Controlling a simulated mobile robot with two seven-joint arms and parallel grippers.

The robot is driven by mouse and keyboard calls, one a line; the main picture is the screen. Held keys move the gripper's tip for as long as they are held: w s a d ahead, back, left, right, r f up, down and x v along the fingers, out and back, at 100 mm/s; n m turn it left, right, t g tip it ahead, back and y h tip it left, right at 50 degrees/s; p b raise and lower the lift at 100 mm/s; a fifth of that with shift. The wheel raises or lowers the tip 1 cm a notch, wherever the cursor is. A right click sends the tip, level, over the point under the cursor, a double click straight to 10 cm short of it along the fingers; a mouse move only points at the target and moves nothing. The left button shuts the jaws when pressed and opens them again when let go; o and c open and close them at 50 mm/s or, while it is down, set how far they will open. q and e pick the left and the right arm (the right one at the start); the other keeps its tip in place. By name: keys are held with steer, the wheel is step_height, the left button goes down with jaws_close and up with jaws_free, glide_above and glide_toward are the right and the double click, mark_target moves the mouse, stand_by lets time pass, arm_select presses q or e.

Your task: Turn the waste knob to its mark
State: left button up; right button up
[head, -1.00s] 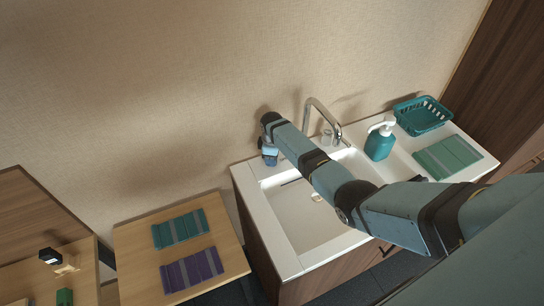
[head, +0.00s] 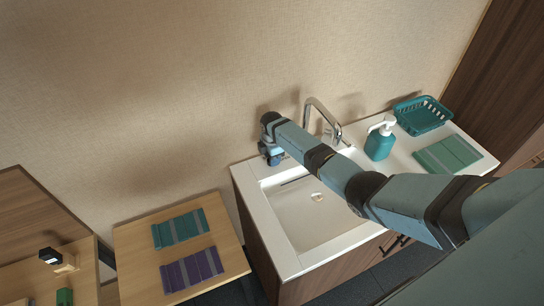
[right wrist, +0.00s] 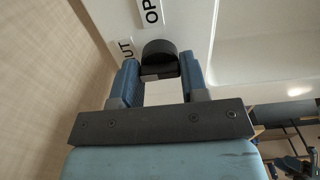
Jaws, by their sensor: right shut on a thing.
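The waste knob (right wrist: 160,52) is a black round knob on the white sink top in the right wrist view. My right gripper (right wrist: 160,68) has its two blue fingers on either side of the knob and is shut on it. One white label (right wrist: 151,12) reading "OP" and another (right wrist: 125,48) ending in "UT" lie beside it, both partly cut off. In the head view my right gripper (head: 272,156) is at the back left corner of the sink counter and hides the knob. I cannot tell which label the knob points to. My left gripper is not in view.
The sink basin (head: 305,228) is empty. The chrome faucet (head: 324,116) stands just right of my right forearm. A teal soap bottle (head: 380,143), teal basket (head: 422,116) and green cloth (head: 447,155) are farther right. A wooden table (head: 130,268) with two folded cloths stands left.

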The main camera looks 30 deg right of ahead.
stand_by(0.4)
steer(key=o, duration=0.9)
steer(key=shift+r, duration=0.1)
step_height(320, 180, up, 14)
steer(key=shift+f+b, duration=0.15)
steer(key=shift+b, duration=0.6)
